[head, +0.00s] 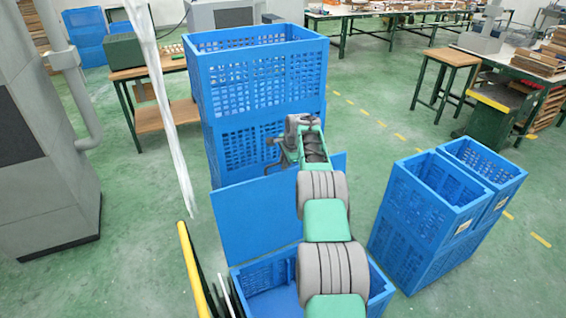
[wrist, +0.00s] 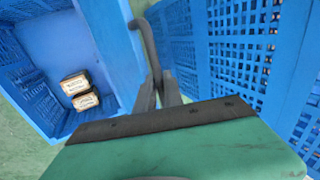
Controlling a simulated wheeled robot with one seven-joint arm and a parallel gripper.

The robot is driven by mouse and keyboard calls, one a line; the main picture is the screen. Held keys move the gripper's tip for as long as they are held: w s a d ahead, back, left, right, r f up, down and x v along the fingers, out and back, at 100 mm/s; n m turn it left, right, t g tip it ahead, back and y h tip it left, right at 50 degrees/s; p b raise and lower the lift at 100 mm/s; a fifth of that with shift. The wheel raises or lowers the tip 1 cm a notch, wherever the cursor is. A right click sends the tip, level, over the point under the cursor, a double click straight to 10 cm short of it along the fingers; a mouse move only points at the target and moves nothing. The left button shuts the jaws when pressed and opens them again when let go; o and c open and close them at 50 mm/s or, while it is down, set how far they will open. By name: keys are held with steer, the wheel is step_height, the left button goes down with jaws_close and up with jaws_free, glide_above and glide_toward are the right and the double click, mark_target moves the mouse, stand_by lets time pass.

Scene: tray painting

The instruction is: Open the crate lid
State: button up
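The open blue crate (head: 268,280) stands at the bottom of the head view, partly hidden by my arm. Its blue lid (head: 250,215) stands roughly upright at the crate's far side, and its face also shows in the wrist view (wrist: 108,50). A bent grey handle (wrist: 151,45) reaches from the lid's edge to between my fingers. My gripper (wrist: 163,92) looks closed around that handle; in the head view my gripper (head: 300,135) is at the lid's upper edge. Two small labelled packs (wrist: 80,92) lie inside the crate.
Tall stacked blue crates (head: 250,90) stand just beyond the lid, close to my gripper. More blue crates (head: 425,210) stand on the right. A yellow rail (head: 193,270) and a grey machine (head: 40,150) are on the left. Green floor is free between the crates.

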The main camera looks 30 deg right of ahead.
steer(key=o, duration=0.4)
steer(key=shift+s+f, duration=0.2)
steer(key=shift+f, duration=0.1)
steer(key=v, duration=0.2)
steer(key=b+v, duration=0.1)
steer(key=v, duration=0.5)
steer(key=shift+w+a+r+b, duration=0.1)
steer(key=shift+w+r+b, duration=0.1)
steer(key=shift+r+b, duration=0.15)
